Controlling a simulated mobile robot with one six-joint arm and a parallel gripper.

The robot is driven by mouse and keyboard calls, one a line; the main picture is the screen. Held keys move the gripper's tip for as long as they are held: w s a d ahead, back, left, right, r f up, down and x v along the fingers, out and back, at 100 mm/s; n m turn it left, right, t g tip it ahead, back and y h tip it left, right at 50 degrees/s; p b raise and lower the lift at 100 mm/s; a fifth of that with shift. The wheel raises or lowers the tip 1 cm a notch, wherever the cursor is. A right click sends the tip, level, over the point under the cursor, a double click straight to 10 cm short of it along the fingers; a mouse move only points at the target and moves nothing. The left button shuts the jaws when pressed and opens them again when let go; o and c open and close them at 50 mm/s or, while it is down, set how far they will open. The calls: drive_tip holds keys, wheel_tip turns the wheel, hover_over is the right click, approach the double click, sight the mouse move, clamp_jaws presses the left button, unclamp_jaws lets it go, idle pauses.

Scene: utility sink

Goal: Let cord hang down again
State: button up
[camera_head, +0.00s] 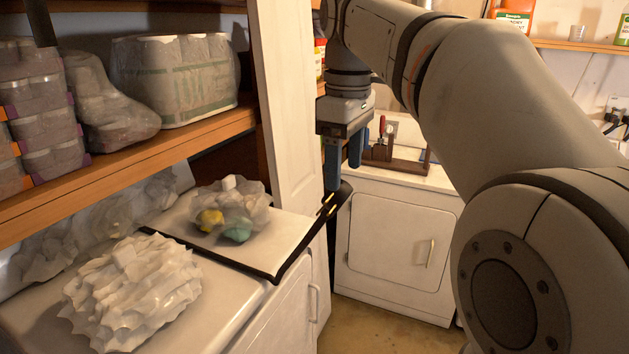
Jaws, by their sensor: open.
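A black cord (291,264) appears to run along the front and right edge of a white top (272,238). Its black plug (338,204), with brass-coloured prongs, sticks out past the right corner. A dark strip hangs below the plug; I cannot tell if it is cord. My gripper (344,178) points down with its two blue fingers apart. In this view the left fingertip overlaps the plug area; I cannot tell whether it touches. I see nothing between the fingers.
A clear bag with yellow and teal items (229,211) lies on the white top. A crumpled white bundle (128,296) lies in front. A wooden shelf (130,167) holds wrapped packs. A white cabinet (392,243) stands behind my gripper. Bare floor (385,332) shows below.

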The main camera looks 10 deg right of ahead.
sight(342, 182)
drive_tip(key=shift+w+r+n, duration=0.15)
drive_tip(key=shift+w+r, duration=0.05)
drive_tip(key=shift+w, duration=0.3)
drive_tip(key=shift+w+r+n, duration=0.15)
drive_tip(key=shift+w, duration=0.3)
wheel_tip(342, 182, down, 7)
drive_tip(key=shift+s+f, duration=0.15)
drive_tip(key=shift+c, duration=0.2)
